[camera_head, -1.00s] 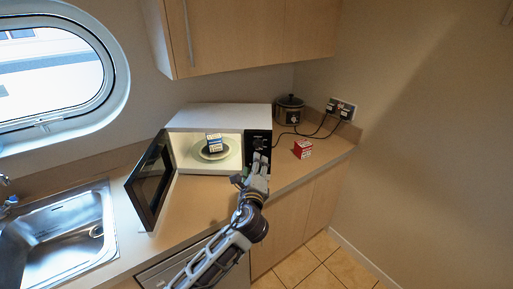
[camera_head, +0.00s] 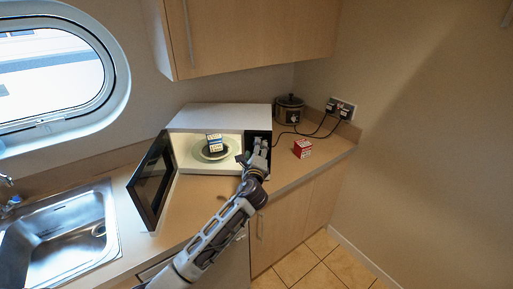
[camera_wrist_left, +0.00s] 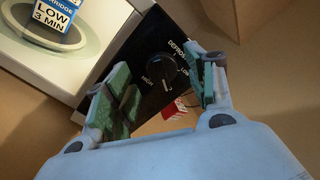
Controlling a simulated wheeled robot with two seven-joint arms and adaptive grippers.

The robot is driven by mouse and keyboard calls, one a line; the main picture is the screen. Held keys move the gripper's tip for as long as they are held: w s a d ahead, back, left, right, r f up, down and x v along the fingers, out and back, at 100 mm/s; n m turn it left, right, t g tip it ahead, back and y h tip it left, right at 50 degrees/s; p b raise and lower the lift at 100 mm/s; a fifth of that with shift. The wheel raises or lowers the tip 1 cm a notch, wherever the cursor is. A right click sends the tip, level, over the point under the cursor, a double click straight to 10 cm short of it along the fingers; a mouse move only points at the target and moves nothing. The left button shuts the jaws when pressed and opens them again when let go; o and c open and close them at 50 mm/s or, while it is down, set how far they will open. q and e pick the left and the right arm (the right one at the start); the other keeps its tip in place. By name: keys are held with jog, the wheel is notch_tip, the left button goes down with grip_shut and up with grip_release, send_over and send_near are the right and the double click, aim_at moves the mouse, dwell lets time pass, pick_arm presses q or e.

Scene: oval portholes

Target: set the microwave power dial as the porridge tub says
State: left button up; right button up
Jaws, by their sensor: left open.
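The microwave (camera_head: 222,116) stands on the counter with its dark door open at the left and its inside lit. The porridge tub (camera_head: 214,143) stands on the plate inside it. In the left wrist view the tub's label (camera_wrist_left: 55,17) reads "LOW 3 MIN". The black power dial (camera_wrist_left: 167,70) is on the black panel, with "DEFROST", "LOW" and "HIGH" printed around it. Its exact setting is hard to read. My left gripper (camera_wrist_left: 164,80) is open in front of the panel, its fingers on either side of the dial, without clear contact. In the head view this gripper (camera_head: 257,151) hides the dial.
A red and white box (camera_head: 302,149) lies on the counter right of the microwave. A dark slow cooker (camera_head: 289,110) stands behind it, with cables running to the wall sockets (camera_head: 341,108). The open door (camera_head: 152,182) stands left of my arm, near the sink (camera_head: 62,238).

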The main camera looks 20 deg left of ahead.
pick_arm(q)
jog(key=shift+x, duration=1.15)
jog(key=c, duration=1)
